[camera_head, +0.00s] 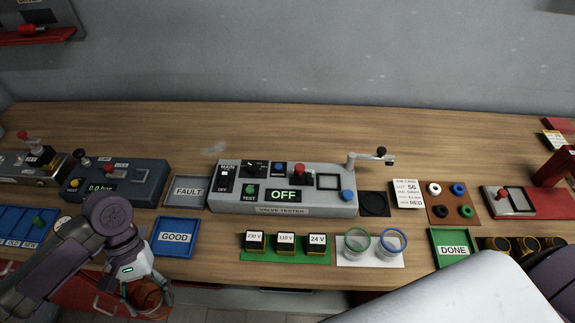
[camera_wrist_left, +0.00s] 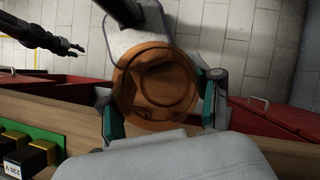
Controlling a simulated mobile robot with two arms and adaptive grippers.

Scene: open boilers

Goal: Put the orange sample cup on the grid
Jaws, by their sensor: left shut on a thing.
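My left gripper (camera_head: 147,288) is shut on the orange sample cup (camera_head: 152,299), at the front edge of the bench below the GOOD tray. In the left wrist view, the orange cup (camera_wrist_left: 155,85) sits between the two fingers of the left gripper (camera_wrist_left: 160,95), seen from above with its round rim, over the floor. A dark square with a round inset (camera_head: 374,204), which looks like the grid, lies right of the valve tester under the spout; it is empty. My right gripper (camera_wrist_left: 75,48) shows small and dark in the left wrist view, its fingers apart and empty.
The valve tester (camera_head: 285,210) stands mid-bench, its spout (camera_head: 371,158) reaching over the dark square. Green-rimmed (camera_head: 357,243) and blue-rimmed (camera_head: 391,244) cups stand in front of it. Voltage blocks (camera_head: 286,243), the GOOD tray (camera_head: 175,253) and DONE tray (camera_head: 434,262) line the front.

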